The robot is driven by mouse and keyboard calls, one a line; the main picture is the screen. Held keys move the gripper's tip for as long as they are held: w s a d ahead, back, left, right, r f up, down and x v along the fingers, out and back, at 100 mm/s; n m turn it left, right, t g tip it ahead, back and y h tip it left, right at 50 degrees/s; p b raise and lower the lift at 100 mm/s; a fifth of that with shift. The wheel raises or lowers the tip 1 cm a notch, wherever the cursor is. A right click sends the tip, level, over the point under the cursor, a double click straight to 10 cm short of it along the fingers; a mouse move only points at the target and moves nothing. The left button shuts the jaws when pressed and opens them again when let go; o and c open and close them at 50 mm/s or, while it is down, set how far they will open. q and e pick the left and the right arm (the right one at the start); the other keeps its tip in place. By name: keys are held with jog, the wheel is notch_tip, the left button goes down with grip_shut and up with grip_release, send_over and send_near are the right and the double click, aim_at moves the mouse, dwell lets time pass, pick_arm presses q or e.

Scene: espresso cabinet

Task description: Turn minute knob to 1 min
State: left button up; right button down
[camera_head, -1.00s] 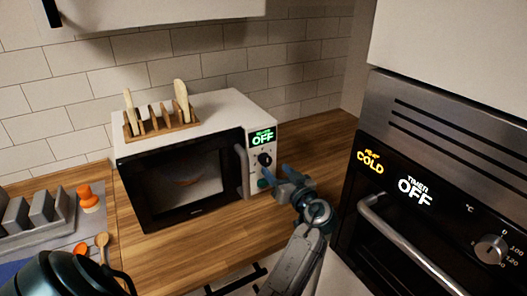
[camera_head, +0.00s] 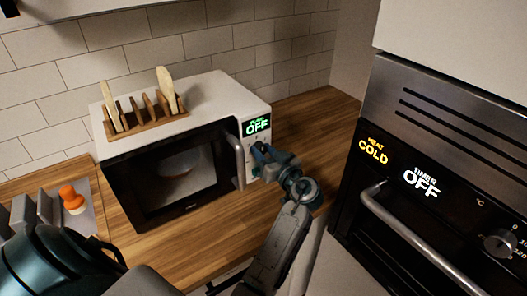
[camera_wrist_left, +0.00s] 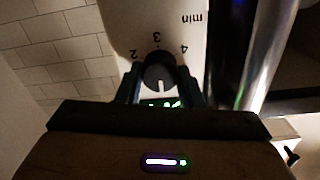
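The microwave (camera_head: 215,88) stands on the wooden counter, and its green display (camera_head: 256,126) reads OFF. My left gripper (camera_head: 262,160) is in front of its control panel and covers the knob in the head view. In the left wrist view, which is upside down, the dark minute knob (camera_wrist_left: 160,69) shows with 2, 3, 4 and "min" printed around it. Its white pointer points away from the 3, towards the display. The left gripper's two fingers (camera_wrist_left: 161,82) stand open on either side of the knob; contact is not clear. My right gripper is not in view.
The microwave's door handle (camera_head: 235,158) is close left of the gripper. An oven (camera_head: 440,130) with a bar handle (camera_head: 415,240) is at the right. A wooden rack (camera_head: 143,114) sits on the microwave.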

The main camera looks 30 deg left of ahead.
pick_arm(q)
jog(key=shift+c, duration=0.3)
jog(key=shift+f+m+b, duration=0.1)
jog(key=shift+m+b, duration=0.4)
jog(key=shift+m, duration=0.4)
jog(key=m, duration=0.2)
jog(key=shift+m+b, duration=0.3)
jog(key=m, duration=0.3)
jog(key=shift+m, duration=0.3)
jog(key=m+p, duration=0.1)
jog(key=m, duration=0.1)
jog(key=shift+m, duration=0.8)
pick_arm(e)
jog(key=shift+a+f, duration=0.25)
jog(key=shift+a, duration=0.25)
